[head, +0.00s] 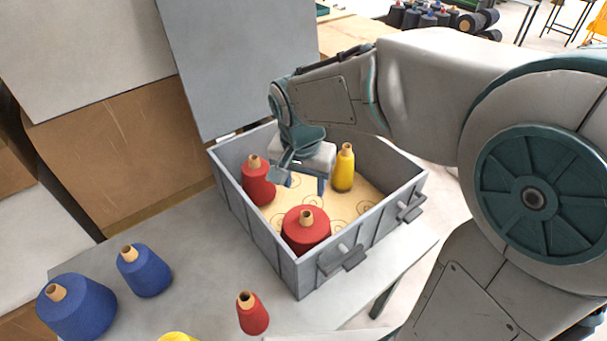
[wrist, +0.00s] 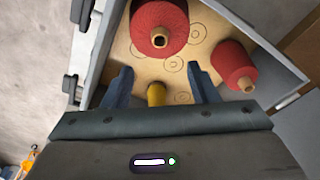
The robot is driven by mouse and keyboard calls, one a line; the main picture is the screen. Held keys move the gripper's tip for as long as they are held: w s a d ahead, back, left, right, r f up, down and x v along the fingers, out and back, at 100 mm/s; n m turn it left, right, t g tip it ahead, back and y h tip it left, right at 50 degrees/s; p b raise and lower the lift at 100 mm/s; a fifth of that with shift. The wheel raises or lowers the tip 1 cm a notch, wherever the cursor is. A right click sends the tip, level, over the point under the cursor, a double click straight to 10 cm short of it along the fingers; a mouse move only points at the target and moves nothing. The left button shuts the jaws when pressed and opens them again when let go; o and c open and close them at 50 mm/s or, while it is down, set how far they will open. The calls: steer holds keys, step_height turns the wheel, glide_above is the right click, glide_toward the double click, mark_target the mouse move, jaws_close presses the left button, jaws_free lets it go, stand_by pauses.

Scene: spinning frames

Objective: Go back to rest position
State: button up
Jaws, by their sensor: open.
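My gripper (head: 306,181) is over the grey crate (head: 272,245), pointing down into it. In the wrist view its two fingers (wrist: 161,86) are apart, with nothing held between them. A yellow spool (head: 343,172) stands in the crate just right of my gripper in the head view. In the wrist view the yellow spool's top (wrist: 156,94) shows between the fingers, mostly hidden by the gripper body. Two red spools stand in the crate, one at the left (head: 257,184) and a wide one (head: 305,232) near the front.
Outside the crate, two blue spools (head: 77,306) (head: 145,271), a small red spool (head: 252,315) and a partly cut-off yellow spool (head: 177,337) stand on the grey table (head: 205,255). The crate walls surround my gripper. A tall grey panel (head: 240,65) rises behind the crate.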

steer(key=shift+s+r, duration=0.1)
steer(key=shift+r, duration=0.75)
steer(key=s+d+n+t, duration=0.1)
steer(key=s+d+n, duration=0.3)
steer(key=s+d, duration=0.6)
steer(key=shift+s+d+t+y, duration=0.3)
steer(key=shift+d+t, duration=0.1)
steer(key=shift+d, duration=0.8)
steer(key=shift+w, duration=0.1)
